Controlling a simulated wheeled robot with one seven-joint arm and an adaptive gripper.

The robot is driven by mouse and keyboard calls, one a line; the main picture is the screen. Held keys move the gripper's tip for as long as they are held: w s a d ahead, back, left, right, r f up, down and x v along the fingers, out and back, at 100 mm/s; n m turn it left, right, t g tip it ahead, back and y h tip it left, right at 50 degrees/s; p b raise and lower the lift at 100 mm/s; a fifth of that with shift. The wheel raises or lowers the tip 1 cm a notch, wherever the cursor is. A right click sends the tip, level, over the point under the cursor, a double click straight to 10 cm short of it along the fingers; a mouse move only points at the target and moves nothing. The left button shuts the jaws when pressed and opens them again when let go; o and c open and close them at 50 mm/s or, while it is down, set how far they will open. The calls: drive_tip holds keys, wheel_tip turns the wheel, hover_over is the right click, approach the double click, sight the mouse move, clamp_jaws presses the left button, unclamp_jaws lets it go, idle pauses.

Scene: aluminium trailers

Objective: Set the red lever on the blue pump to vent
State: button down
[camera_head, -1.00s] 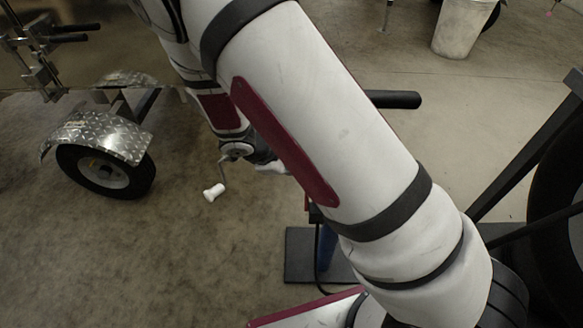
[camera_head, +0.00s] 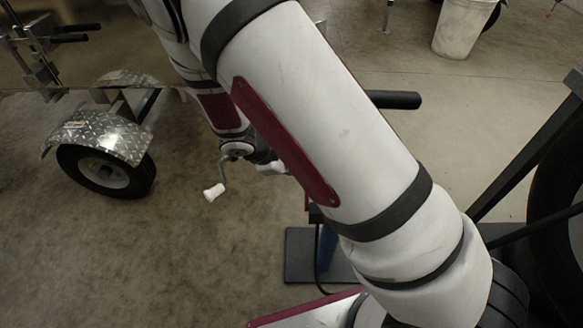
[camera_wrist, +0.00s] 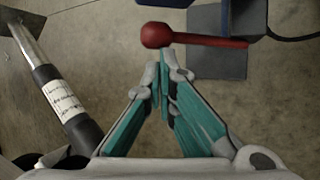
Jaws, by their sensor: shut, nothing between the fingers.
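The red lever (camera_wrist: 205,41) shows in the wrist view, with a round red knob (camera_wrist: 155,35) at its left end and its rod running to the right. My gripper (camera_wrist: 159,68) is shut and empty, its fingertips just below the knob and rod in the picture; I cannot tell whether they touch. The blue pump (camera_wrist: 248,20) is at the top right of the wrist view, partly cut off. In the head view my arm hides most of the pump; a strip of its blue body (camera_head: 327,250) shows above a dark base plate (camera_head: 300,262). No vent marking is legible.
A metal tube with a black, labelled sleeve (camera_wrist: 66,100) lies left of my gripper in the wrist view. A trailer wheel with a diamond-plate fender (camera_head: 100,135) stands at left. A black frame (camera_head: 530,150) stands at right, and a white bucket (camera_head: 464,27) at the back.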

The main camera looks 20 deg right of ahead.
drive_tip(key=shift+r+p, duration=0.45)
drive_tip(key=shift+r, duration=0.3)
drive_tip(key=s+a+r+p, duration=0.1)
drive_tip(key=a+r, duration=0.3)
drive_tip(key=a, duration=0.4)
drive_tip(key=shift+s+r+p, duration=0.3)
drive_tip(key=shift+p, duration=0.2)
